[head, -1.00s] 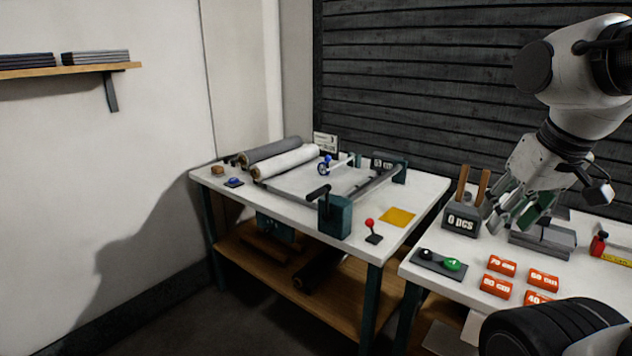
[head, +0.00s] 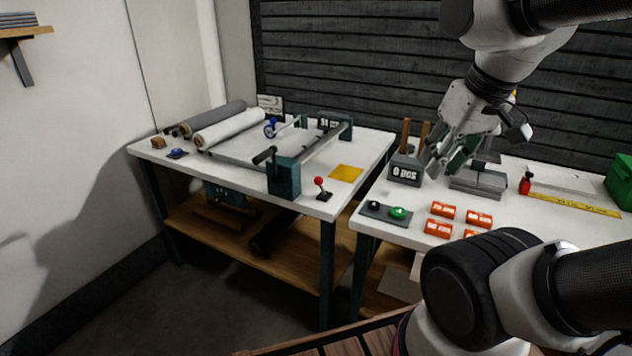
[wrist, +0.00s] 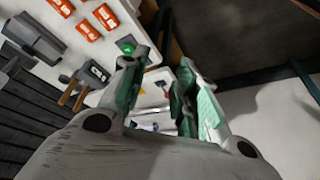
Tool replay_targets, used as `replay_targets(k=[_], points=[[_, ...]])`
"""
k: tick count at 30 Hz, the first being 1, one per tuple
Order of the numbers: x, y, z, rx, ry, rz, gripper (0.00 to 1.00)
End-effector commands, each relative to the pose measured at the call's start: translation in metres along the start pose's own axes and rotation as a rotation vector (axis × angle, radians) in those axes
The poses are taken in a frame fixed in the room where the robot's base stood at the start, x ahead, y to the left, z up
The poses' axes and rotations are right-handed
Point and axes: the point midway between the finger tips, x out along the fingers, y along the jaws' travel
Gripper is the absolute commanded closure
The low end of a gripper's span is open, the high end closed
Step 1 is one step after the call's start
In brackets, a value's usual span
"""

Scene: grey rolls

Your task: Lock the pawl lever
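A small lever with a red knob (head: 320,182) stands on a dark base on the left table, beside the teal end block (head: 285,177) of the roller frame. A blue handle or wheel (head: 270,128) sits farther back near the rolls. I cannot tell from any label which one is the pawl lever. My gripper (head: 448,160) hangs above the right table, near the grey counter box, well to the right of both. In the wrist view my gripper (wrist: 160,75) has its green-padded fingers apart with nothing between them.
A grey counter box (head: 405,171) reading "0 PCS" and a green button (head: 397,213) stand on the right table, with several orange labelled blocks (head: 443,210). A grey roll (head: 213,116) and a white roll (head: 229,131) lie on the left table.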

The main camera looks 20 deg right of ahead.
Motion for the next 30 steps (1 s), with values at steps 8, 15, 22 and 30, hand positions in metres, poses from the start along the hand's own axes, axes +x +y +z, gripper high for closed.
replay_targets(k=[8, 15, 22, 30], points=[[0.04, -0.037, -0.006, -0.165, -0.174, -0.048, 1.0], [0.091, -0.07, -0.017, -0.445, -0.411, 0.015, 1.0], [0.14, -0.095, -0.034, -0.796, -0.598, 0.157, 1.0], [0.206, -0.137, -0.059, -1.288, -0.763, 0.378, 1.0]])
